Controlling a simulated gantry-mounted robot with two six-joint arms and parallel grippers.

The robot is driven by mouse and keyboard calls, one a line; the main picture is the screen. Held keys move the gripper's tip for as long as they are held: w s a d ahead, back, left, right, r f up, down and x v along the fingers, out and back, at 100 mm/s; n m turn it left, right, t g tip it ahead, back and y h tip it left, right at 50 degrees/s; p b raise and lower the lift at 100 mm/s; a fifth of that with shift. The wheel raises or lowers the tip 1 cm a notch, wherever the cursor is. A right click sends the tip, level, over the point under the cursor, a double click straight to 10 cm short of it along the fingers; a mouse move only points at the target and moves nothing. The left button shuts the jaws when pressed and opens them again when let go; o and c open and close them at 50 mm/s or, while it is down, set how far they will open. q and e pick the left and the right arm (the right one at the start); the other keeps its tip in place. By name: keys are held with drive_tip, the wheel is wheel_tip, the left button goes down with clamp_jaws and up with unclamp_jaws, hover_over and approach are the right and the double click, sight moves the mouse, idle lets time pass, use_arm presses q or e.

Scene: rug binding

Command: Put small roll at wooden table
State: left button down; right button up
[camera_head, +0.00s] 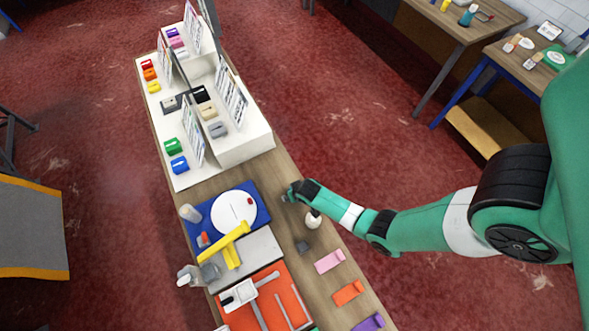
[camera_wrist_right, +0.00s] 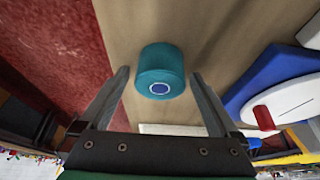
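A small teal roll (camera_wrist_right: 161,72) stands on the wooden table (camera_wrist_right: 225,25) in the right wrist view. My right gripper (camera_wrist_right: 159,75) is open, with one finger on each side of the roll. A gap shows between each finger and the roll. In the head view my right gripper (camera_head: 291,191) is low over the right edge of the wooden table (camera_head: 290,235), and the roll is mostly hidden there. My left gripper is not in view.
A blue board with a white disc (camera_head: 233,211) lies left of my right gripper. A white display stand (camera_head: 245,148) is behind it. A small white bottle (camera_head: 313,219) stands close under my right arm. Pink (camera_head: 329,261) and orange (camera_head: 348,292) pieces lie nearer.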

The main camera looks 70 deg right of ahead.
drive_tip(key=shift+r+p, duration=0.3)
drive_tip(key=shift+r, duration=0.05)
drive_tip(key=p+v, duration=1.1)
drive_tip(key=shift+r, duration=0.35)
